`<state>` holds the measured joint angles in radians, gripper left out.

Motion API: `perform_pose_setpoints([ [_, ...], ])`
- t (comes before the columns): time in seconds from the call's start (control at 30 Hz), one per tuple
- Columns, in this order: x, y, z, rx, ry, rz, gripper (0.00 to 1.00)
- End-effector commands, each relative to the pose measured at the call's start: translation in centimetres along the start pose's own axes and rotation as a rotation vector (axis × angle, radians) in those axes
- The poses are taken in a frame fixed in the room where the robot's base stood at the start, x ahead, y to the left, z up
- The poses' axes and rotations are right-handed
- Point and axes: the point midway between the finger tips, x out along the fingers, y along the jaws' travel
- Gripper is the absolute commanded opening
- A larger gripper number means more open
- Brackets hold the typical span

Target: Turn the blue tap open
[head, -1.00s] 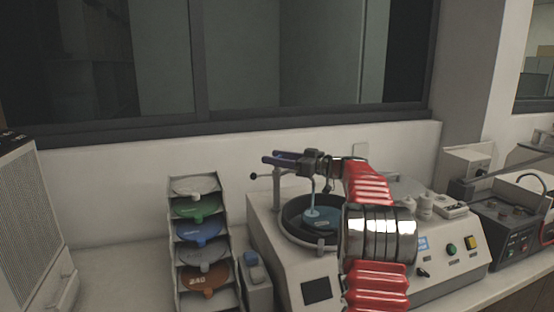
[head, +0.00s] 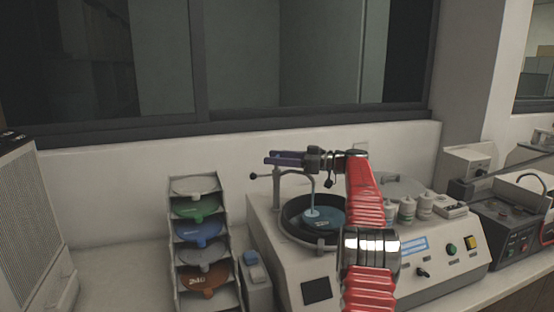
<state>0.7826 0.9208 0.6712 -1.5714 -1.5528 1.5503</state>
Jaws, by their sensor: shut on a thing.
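The polishing machine (head: 285,250) stands on the counter, with a round dark basin and a blue-green disc (head: 325,218) in it. A thin metal spout (head: 313,190) bends down over the basin from a post (head: 278,192) at its back left. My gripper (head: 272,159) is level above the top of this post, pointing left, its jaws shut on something. Dark blue shows along the jaws. The blue tap cannot be made out apart from them, and its handle angle is unclear. A small black ball on a rod (head: 254,176) sticks out left of the post.
A rack (head: 174,250) of several coloured discs stands left of the machine. A small grey box with a blue top (head: 251,258) sits between them. White bottles (head: 407,208) stand behind my red arm. A wall and window are close behind.

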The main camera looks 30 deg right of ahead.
Motion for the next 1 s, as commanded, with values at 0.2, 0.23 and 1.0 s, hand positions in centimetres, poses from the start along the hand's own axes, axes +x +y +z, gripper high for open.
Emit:
perform_pose_setpoints([
  [0.2,-0.03,0.05,-0.13,-0.002,0.002,-0.023,0.24],
  [0.23,-0.02,0.05,-0.15,-0.003,0.002,-0.025,0.24],
  [1.0,-0.01,0.03,-0.14,-0.002,0.002,-0.032,0.64],
])
